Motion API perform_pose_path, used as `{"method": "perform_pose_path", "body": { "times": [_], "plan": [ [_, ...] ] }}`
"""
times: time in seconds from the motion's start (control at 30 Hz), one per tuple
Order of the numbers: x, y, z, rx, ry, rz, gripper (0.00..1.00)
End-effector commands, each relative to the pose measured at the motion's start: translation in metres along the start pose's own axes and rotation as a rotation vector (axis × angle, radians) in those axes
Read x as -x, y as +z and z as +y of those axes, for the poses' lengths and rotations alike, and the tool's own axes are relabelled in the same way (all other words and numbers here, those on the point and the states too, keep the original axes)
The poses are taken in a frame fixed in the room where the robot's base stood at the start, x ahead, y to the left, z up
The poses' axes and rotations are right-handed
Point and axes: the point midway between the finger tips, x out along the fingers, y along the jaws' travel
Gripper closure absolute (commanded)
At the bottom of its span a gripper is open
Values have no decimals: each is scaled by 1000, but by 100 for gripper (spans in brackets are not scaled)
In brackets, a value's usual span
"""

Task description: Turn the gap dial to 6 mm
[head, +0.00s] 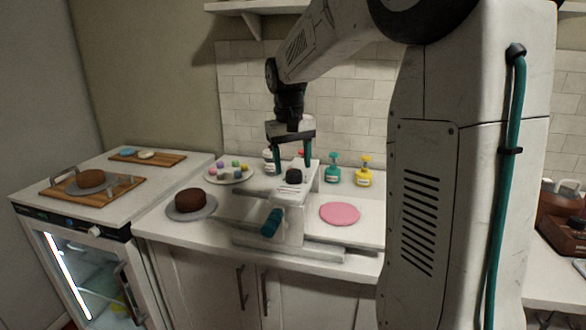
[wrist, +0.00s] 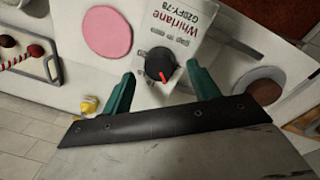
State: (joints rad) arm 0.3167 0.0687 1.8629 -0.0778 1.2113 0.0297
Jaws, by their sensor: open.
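In the head view the dial (head: 294,176) sits on top of the machine (head: 290,215). My gripper (head: 293,163) is open above the dial, its teal fingers apart. In the wrist view my gripper (wrist: 158,75) has one finger on each side of the dial. I cannot tell whether they touch it.
A pink disc (head: 340,214) lies right of the machine; a brown cake (head: 190,201) on a grey board is left. A plate of colourful pieces (head: 229,173) and several bottles (head: 332,168) stand behind. A teal handle (head: 271,222) sticks out at the machine's front.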

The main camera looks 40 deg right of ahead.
Motion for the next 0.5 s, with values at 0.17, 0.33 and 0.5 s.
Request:
{"method": "perform_pose_path", "body": {
  "times": [0.17, 0.33, 0.5],
  "plan": [
    [32, 0, 0, 0, 0, 4, 40],
    [50, 0, 0, 0, 0, 3, 40],
    [55, 0, 0, 0, 0, 1, 40]
  ]
}}
